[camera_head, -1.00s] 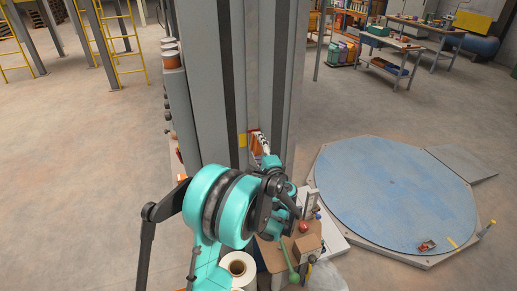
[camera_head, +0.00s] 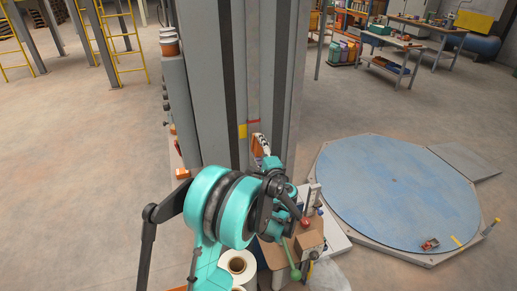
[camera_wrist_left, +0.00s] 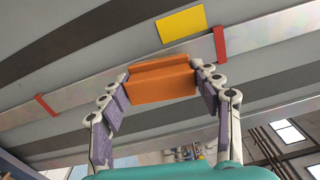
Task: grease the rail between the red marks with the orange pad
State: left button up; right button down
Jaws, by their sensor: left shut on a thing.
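My left gripper (camera_wrist_left: 160,88) is shut on the orange pad (camera_wrist_left: 160,83), a block held between its fingers. In the head view, the gripper (camera_head: 264,145) is at the grey column's front, partly hidden by my arm. The rail (camera_wrist_left: 265,28) is a shiny metal strip running diagonally across the wrist view. One red mark (camera_wrist_left: 220,42) crosses it at right and another red mark (camera_wrist_left: 45,105) at left. The pad lies over the rail between them; whether it touches, I cannot tell. One red mark (camera_head: 253,122) shows above the gripper in the head view. My right gripper is not in view.
A yellow label (camera_wrist_left: 181,31) sits beside the rail. A bench with a cardboard box (camera_head: 308,244) and a green-handled lever (camera_head: 293,262) stands below my left arm. A blue round platform (camera_head: 395,192) is at right. Open floor lies left.

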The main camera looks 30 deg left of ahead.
pick_arm(q)
jog(key=shift+f+b, duration=8.05)
jog(key=shift+f, duration=1.05)
jog(key=shift+r+p, duration=7.8)
jog(key=shift+r, duration=3.65)
notch_tip(320, 180, down, 12)
jog(key=b, duration=1)
